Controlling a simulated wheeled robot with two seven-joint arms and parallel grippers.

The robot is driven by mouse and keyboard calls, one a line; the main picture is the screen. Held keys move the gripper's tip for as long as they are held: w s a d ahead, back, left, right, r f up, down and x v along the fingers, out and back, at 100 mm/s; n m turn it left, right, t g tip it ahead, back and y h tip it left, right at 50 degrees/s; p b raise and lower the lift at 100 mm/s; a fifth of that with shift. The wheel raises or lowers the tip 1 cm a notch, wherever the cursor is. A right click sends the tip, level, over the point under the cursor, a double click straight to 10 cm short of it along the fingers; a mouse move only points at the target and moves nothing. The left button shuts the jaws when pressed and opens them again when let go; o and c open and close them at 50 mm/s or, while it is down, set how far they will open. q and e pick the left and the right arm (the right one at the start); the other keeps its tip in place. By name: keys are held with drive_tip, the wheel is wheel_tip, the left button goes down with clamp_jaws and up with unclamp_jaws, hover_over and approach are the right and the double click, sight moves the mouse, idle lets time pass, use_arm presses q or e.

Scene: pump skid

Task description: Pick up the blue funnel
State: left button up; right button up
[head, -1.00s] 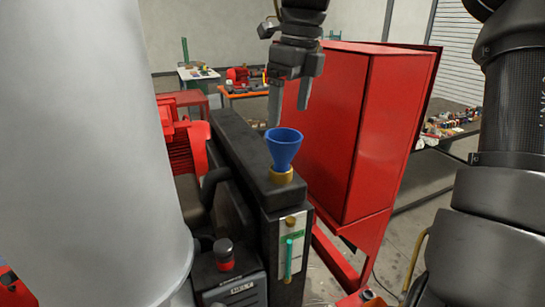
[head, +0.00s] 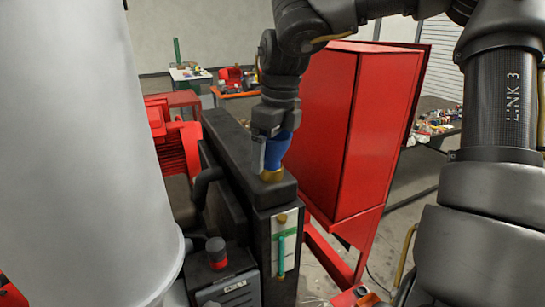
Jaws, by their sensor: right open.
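The blue funnel (head: 278,149) stands upright in a brass fitting (head: 272,175) on top of the black pump housing (head: 240,150). My right gripper (head: 272,150) has come down over the funnel from above, and its body hides the funnel's upper part. One finger shows on the funnel's left side; the other is hard to make out. The gripper is open, and I cannot tell whether a finger touches the funnel. My left gripper is not in view.
A large grey cylinder (head: 85,150) fills the left side. A red cabinet (head: 345,130) stands close to the right of the pump housing. A red motor (head: 177,145) sits behind left. A gauge with a teal tube (head: 281,255) is on the housing's front.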

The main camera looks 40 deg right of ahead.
drive_tip(key=shift+w+f, duration=0.1)
drive_tip(key=shift+f, duration=0.15)
drive_tip(key=c, duration=1.2)
drive_tip(key=shift+r, duration=0.1)
wheel_tip(320, 180, up, 10)
drive_tip(key=shift+f, duration=0.1)
